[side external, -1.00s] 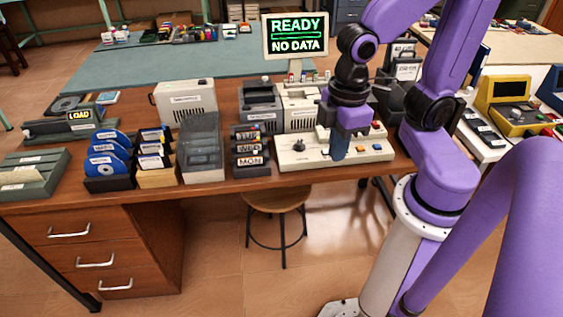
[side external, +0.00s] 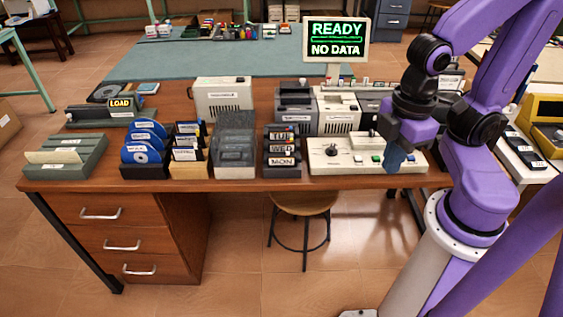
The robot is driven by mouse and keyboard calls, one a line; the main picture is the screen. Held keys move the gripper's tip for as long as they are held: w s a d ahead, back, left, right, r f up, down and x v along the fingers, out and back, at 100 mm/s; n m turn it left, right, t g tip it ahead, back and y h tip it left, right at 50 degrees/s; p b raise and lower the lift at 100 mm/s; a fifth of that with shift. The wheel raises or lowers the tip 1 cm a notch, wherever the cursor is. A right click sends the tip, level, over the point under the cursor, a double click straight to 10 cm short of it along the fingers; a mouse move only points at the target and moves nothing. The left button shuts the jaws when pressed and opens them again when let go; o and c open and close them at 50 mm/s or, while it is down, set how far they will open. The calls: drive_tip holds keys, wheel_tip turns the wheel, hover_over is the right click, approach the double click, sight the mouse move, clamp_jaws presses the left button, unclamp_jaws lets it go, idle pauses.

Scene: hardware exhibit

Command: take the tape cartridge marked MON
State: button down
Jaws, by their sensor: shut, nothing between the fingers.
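The tape cartridge marked MON (side external: 282,161) is in the front slot of a dark rack in the middle of the desk. Its white label faces the front. A cartridge marked WED (side external: 281,149) and another labelled cartridge (side external: 280,136) stand behind it in the same rack. My gripper (side external: 397,165) is to the right of the rack, above the right part of the cream control panel. It points down, is shut and holds nothing. The fingertips are small in the picture and their height above the panel is hard to tell.
The cream control panel (side external: 340,168) with a joystick lies between the rack and my gripper. A clear-lidded box (side external: 235,150) stands just left of the rack. Grey and cream machines (side external: 338,112) and a READY screen (side external: 335,40) stand behind. The desk's front edge (side external: 290,183) is close to the rack.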

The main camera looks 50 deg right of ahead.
drive_tip(key=c, duration=1)
unclamp_jaws()
drive_tip(key=m, duration=0.4)
hover_over(279, 154)
drive_tip(key=f, duration=0.2)
wheel_tip(279, 154, down, 17)
drive_tip(key=shift+r, duration=0.2)
